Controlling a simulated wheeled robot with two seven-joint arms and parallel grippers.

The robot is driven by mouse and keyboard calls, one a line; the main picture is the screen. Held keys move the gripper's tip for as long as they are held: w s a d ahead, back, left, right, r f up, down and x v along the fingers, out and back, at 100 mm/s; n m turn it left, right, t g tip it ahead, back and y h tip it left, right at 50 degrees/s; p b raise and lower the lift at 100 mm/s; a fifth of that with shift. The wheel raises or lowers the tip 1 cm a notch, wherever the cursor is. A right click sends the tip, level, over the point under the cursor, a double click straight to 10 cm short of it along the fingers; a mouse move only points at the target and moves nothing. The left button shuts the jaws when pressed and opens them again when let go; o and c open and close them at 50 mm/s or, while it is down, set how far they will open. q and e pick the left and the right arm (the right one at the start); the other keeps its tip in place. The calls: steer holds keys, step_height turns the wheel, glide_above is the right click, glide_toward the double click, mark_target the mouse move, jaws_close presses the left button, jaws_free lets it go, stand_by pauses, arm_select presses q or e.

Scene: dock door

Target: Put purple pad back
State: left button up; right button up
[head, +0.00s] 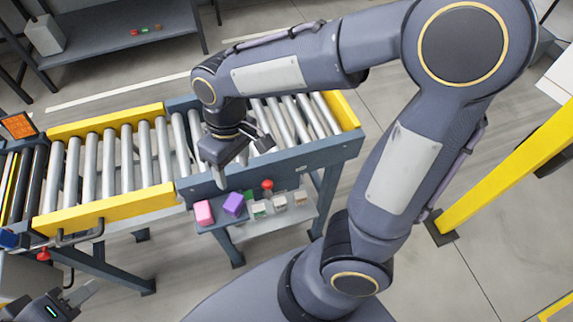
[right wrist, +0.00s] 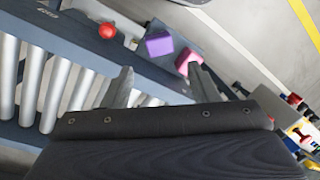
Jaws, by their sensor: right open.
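The purple pad (head: 234,204) is a small block on the low ledge at the front side of the conveyor, beside a pink pad (head: 204,212). In the right wrist view the purple pad (right wrist: 159,42) lies beyond the fingertips, with the pink pad (right wrist: 187,60) to its lower right. My right gripper (head: 245,162) is open and empty above the conveyor's front edge, apart from the pads; its spread fingers show in the right wrist view (right wrist: 160,78). My left gripper (head: 80,294) is at the lower left, partly cut off; its jaw opening is unclear.
The roller conveyor (head: 110,155) has yellow side rails. A yellow post (head: 510,165) stands at the right. A grey shelf (head: 120,32) is at the back left.

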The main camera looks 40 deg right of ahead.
steer(key=s+d+r+m+t+y, duration=0.2)
steer(key=s+d+r+m+t, duration=0.2)
steer(key=s+d+m+t, duration=0.2)
steer(key=s+d, duration=0.2)
steer(key=s, duration=0.2)
steer(key=shift+d+t, duration=0.3)
steer(key=shift+r, duration=0.1)
